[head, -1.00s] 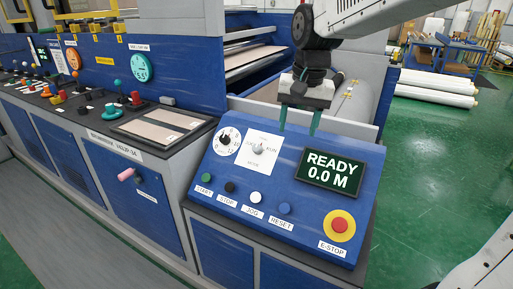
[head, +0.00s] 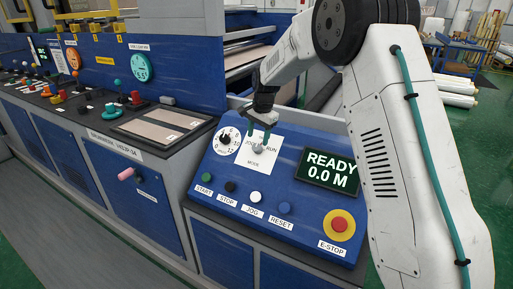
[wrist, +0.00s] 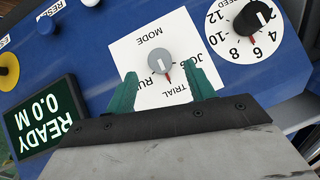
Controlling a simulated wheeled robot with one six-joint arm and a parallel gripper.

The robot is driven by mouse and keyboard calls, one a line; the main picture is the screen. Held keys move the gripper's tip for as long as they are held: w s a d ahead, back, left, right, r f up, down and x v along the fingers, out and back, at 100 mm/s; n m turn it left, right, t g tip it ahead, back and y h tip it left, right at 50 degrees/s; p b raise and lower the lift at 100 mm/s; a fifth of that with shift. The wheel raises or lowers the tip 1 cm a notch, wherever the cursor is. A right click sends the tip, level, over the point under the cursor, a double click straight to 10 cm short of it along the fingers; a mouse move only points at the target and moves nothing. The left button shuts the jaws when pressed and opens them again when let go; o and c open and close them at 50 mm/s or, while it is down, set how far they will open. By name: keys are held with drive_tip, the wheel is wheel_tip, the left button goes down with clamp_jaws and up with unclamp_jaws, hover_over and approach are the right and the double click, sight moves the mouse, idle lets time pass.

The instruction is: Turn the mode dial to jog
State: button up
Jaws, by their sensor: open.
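The mode dial is a grey round knob (wrist: 161,62) on a white plate (wrist: 125,52) marked RUN, JOG and TRIAL; the wrist view shows it upside down. Its red pointer faces roughly toward TRIAL, between RUN and JOG. In the head view the dial (head: 258,149) sits at the panel's upper middle, with JOG left and RUN right of it. My gripper (head: 260,137) is over the plate, its green fingers open. In the wrist view the fingers (wrist: 160,70) stand either side of the knob's lower part; I cannot tell whether they touch it.
A numbered black dial (head: 225,138) is left of the plate, the READY 0.0 M screen (head: 330,168) right. Below are START, STOP, JOG (head: 255,197) and RESET buttons and the red E-STOP (head: 339,225). My arm covers the right side.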

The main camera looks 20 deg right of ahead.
sight(256, 146)
drive_tip(key=f, duration=0.5)
drive_tip(key=shift+w+a+f, duration=0.2)
drive_tip(key=shift+w+f, duration=0.15)
drive_tip(key=c, duration=1)
